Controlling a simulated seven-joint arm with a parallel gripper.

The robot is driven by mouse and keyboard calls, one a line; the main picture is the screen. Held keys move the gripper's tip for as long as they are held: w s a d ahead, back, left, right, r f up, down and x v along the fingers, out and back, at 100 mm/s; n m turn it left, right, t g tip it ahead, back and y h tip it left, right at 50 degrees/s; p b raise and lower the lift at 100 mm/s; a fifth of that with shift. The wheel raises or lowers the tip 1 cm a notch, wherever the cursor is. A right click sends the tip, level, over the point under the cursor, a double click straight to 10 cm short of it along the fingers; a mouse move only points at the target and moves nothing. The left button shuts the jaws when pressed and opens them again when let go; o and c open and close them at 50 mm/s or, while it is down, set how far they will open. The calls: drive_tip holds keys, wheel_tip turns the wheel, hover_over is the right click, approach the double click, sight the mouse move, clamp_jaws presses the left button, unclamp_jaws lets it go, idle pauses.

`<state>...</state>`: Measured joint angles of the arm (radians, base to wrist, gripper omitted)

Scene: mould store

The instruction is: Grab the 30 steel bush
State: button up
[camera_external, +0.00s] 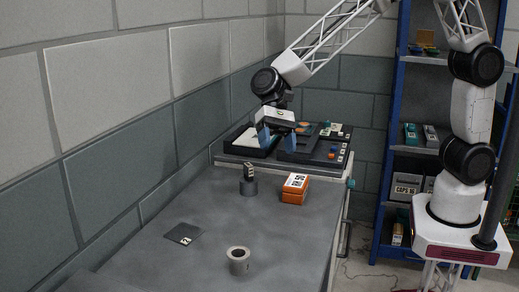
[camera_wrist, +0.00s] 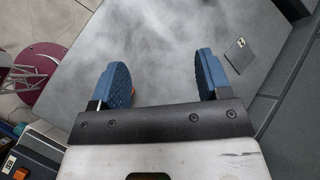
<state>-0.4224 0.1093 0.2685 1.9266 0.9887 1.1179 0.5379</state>
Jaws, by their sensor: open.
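A grey hollow steel bush (camera_external: 239,261) stands upright near the front of the table in the external view. Farther back stands a darker cylindrical piece (camera_external: 248,187) with a small marked block on top. I cannot read a 30 on either. My gripper (camera_external: 277,140) is high at the back of the table, above the trays and well away from both pieces. In the wrist view its blue fingers (camera_wrist: 160,82) are wide apart with nothing between them. Neither cylindrical piece can be made out in the wrist view.
An orange box (camera_external: 294,190) with a white label stands right of the darker piece. A dark marked plate (camera_external: 184,233) lies flat at left. Dark trays (camera_external: 252,145) with small parts stand at the back. A blue shelf rack (camera_external: 391,150) is at right. The table's middle is clear.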

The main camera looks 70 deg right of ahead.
sight(237, 247)
drive_tip(key=w+a+f+m+y, duration=0.1)
drive_tip(key=a+f, duration=0.3)
drive_tip(key=a, duration=0.3)
drive_tip(key=w+a+f+m+g+y, duration=0.1)
drive_tip(key=a+f+m, duration=0.1)
drive_tip(key=a+f, duration=0.2)
drive_tip(key=w+a+f+m+y, duration=0.1)
drive_tip(key=a+f, duration=0.4)
drive_tip(key=a, duration=0.5)
drive_tip(key=shift+w+a+m+g, duration=0.15)
drive_tip(key=shift+w+m+g, duration=0.15)
drive_tip(key=shift+w+g, duration=0.1)
drive_tip(key=shift+a, duration=0.15)
drive_tip(key=shift+x, duration=1.35)
drive_tip(key=shift+x, duration=2.55)
drive_tip(key=shift+s+r, duration=0.1)
drive_tip(key=c, duration=1)
drive_tip(key=shift+c, duration=0.2)
